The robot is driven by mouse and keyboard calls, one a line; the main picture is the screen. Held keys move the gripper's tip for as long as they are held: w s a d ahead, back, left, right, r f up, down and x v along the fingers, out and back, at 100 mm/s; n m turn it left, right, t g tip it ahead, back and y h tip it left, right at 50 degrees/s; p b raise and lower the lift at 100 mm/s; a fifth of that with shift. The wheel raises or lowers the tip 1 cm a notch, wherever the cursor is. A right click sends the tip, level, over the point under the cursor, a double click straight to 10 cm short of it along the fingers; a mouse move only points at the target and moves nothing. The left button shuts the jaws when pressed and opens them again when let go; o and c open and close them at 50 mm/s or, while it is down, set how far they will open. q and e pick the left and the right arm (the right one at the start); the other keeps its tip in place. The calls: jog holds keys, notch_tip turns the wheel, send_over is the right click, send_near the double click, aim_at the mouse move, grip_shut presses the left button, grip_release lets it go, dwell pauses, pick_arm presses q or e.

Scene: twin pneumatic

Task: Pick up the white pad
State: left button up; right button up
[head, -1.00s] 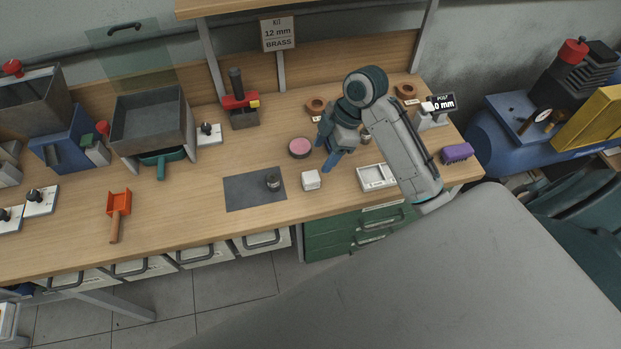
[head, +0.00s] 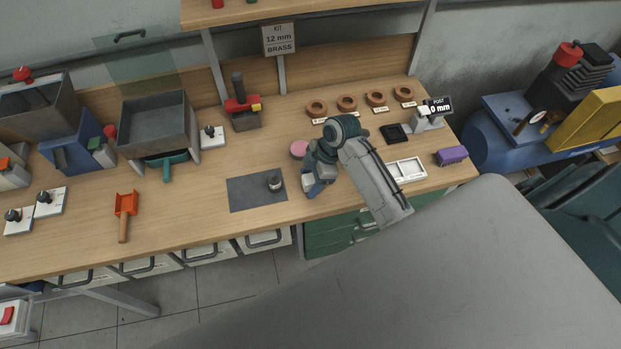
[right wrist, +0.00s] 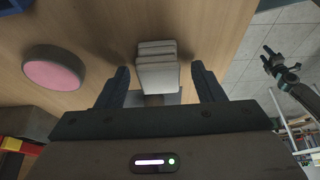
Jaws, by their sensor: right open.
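The white pad (head: 307,182) is a small white block on the bench, mostly hidden behind my right gripper in the head view. In the right wrist view the white pad (right wrist: 157,72) shows ridged layers and stands between the two fingers. My right gripper (head: 314,191) is directly over it, pointing down. Its fingers (right wrist: 160,76) are open, one on each side of the pad, with a gap on both sides. A dark jointed shape (right wrist: 280,68) at the right of the wrist view looks like my left arm; its jaws are too small to judge.
A pink-topped round tin (head: 299,149) stands just behind the pad. A grey mat (head: 245,193) with a small metal part (head: 275,183) lies to the left. A white divided tray (head: 407,169) and a purple brush (head: 451,156) lie right. The bench's front edge is close.

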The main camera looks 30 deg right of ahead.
aim_at(306, 181)
jog(key=c, duration=1.1)
jog(key=shift+o, duration=0.2)
jog(key=shift+r, duration=0.1)
jog(key=shift+r+b, duration=0.55)
jog(key=shift+s+a+r+b, duration=0.1)
jog(key=shift+s+r+b, duration=0.1)
jog(key=shift+r+b, duration=0.7)
jog(key=s+a+r+b, duration=0.1)
jog(key=s+a, duration=0.2)
jog(key=s, duration=0.4)
jog(key=s+a+r+b, duration=0.1)
jog(key=s+a, duration=0.2)
jog(key=s, duration=0.4)
jog(key=shift+a, duration=0.3)
